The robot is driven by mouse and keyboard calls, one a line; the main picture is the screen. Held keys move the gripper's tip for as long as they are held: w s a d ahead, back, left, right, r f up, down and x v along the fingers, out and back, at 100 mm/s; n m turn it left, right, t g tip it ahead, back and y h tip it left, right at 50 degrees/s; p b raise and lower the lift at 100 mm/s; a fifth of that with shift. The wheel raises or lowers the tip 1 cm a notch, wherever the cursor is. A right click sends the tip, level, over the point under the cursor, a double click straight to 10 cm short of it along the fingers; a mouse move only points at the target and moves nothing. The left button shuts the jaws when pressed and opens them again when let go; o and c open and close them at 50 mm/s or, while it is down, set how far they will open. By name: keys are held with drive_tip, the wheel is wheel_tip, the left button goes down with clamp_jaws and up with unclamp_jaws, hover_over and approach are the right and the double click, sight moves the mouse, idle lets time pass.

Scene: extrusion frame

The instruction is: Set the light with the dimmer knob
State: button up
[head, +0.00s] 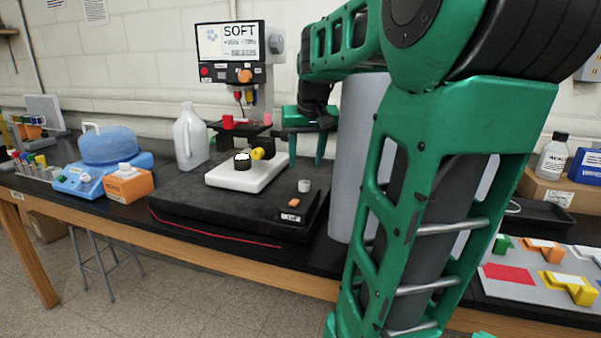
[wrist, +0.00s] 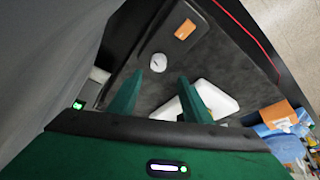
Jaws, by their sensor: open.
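A small pale grey round knob (head: 304,186) stands on the black base near its right front, and shows in the wrist view (wrist: 158,62) just beyond my fingertips. It looks like the dimmer knob, but the nearby label (head: 291,217) is too small to read. An orange rocker-like piece (head: 293,203) sits beside it, also in the wrist view (wrist: 185,29). The screen (head: 230,42) reads "SOFT" above a panel with a larger orange knob (head: 244,76). My gripper (head: 306,161) is open, pointing down above the base, with its fingers (wrist: 162,77) apart and nothing between them.
A white plate (head: 250,178) with a dark round piece and a yellow piece lies left of my gripper on the black base (head: 180,208). A grey cylinder (head: 350,160) stands close on the right. A jug (head: 190,138) stands behind left. The base's front left is clear.

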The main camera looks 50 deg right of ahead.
sight(303, 182)
drive_tip(key=shift+v, duration=1.5)
drive_tip(key=shift+w, duration=0.1)
drive_tip(key=w+d+n+g+y, duration=0.1)
drive_tip(key=w+d+g+y, duration=0.2)
drive_tip(key=g, duration=0.1)
drive_tip(key=f, duration=1)
drive_tip(key=shift+w+d, duration=0.2)
drive_tip(key=shift+d, duration=0.05)
drive_tip(key=c, duration=1.1)
drive_tip(key=shift+o, duration=0.2)
drive_tip(key=shift+m, duration=0.5)
